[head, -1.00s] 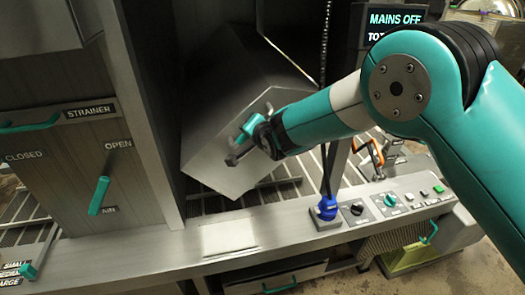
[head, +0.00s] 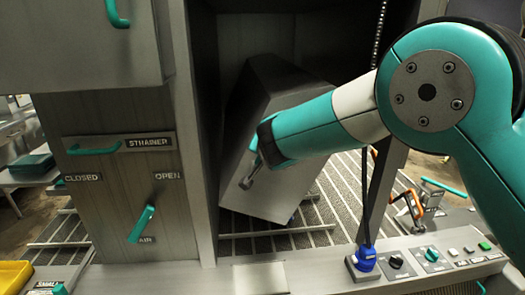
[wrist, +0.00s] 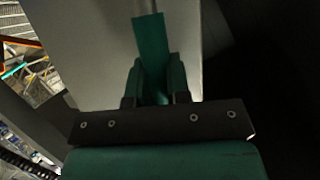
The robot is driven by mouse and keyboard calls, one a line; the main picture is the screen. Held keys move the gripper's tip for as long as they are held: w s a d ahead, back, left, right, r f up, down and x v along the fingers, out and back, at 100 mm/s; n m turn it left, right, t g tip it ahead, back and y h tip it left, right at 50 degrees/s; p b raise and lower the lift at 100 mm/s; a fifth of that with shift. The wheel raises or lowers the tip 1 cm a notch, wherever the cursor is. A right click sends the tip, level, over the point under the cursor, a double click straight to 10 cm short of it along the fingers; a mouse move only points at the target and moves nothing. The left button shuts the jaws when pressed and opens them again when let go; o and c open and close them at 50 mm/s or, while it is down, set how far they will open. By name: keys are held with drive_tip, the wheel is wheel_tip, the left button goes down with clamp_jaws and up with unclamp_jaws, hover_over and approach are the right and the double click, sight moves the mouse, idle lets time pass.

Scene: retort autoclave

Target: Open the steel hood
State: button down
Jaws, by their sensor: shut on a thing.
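The steel hood (head: 265,95) is a dark grey box, tilted inside the tall steel frame above a slatted grate. Its lower edge stands clear of the grate on at least one side. My gripper (head: 250,165) is at the hood's front face, shut on its teal handle; my arm hides part of the handle and face. In the wrist view the teal handle (wrist: 149,38) runs between the two fingers of my gripper (wrist: 153,82), against the hood's pale steel face (wrist: 90,35).
A steel post (head: 195,130) and the strainer panel (head: 120,160) with teal levers stand left of the hood. A yellow tray (head: 14,276) is at lower left.

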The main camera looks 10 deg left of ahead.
drive_tip(key=shift+s+f, duration=0.1)
drive_tip(key=shift+f, duration=0.2)
drive_tip(key=c, duration=1.1)
unclamp_jaws()
drive_tip(key=shift+r, duration=0.1)
drive_tip(key=b+v, duration=0.7)
drive_tip(key=v, duration=1)
drive_tip(key=shift+s+r, duration=0.15)
drive_tip(key=shift+s, duration=0.05)
drive_tip(key=shift+a, duration=0.1)
